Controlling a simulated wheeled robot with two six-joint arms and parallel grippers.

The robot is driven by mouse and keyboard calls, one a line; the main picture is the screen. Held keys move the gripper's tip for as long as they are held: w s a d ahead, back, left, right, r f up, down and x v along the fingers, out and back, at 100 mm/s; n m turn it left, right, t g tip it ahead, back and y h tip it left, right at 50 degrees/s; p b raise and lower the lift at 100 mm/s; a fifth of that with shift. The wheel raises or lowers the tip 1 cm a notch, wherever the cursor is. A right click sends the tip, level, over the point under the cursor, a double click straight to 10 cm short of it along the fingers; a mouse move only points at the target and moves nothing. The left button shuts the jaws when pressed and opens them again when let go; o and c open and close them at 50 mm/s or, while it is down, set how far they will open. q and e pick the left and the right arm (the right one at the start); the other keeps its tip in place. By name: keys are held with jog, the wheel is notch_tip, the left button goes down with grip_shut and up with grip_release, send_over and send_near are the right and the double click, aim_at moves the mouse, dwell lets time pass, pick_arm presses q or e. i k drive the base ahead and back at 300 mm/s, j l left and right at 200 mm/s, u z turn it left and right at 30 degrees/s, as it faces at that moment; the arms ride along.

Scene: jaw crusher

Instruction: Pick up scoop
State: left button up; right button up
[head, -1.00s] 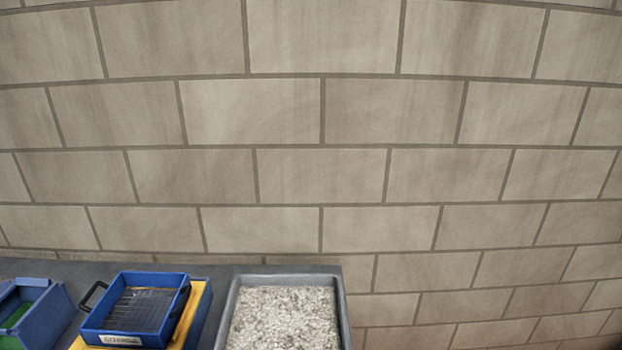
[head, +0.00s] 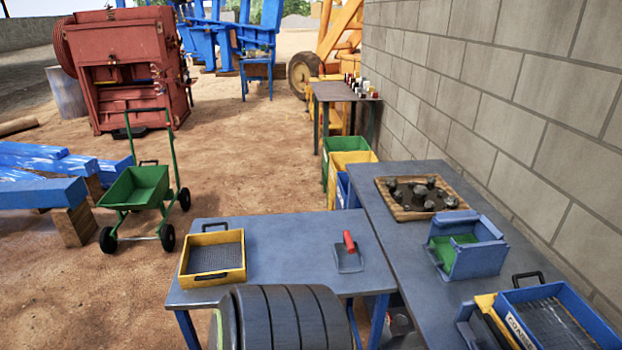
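The scoop (head: 348,258) lies on the grey-blue table (head: 295,245), right of its middle. Its red handle (head: 349,240) points away to the back and its grey metal pan is at the near end. Nothing covers it. Neither of my grippers shows in the head view, so I cannot see whether they are open or shut.
A yellow sieve tray (head: 212,257) stands left of the scoop. The side bench (head: 388,232) along the wall holds a board with dark stones (head: 415,196), a blue box (head: 465,245) and a blue sieve tray (head: 560,318). A green cart (head: 140,187) stands beyond the table.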

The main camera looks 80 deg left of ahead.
aim_at(347, 255)
jog(key=u, duration=2.2)
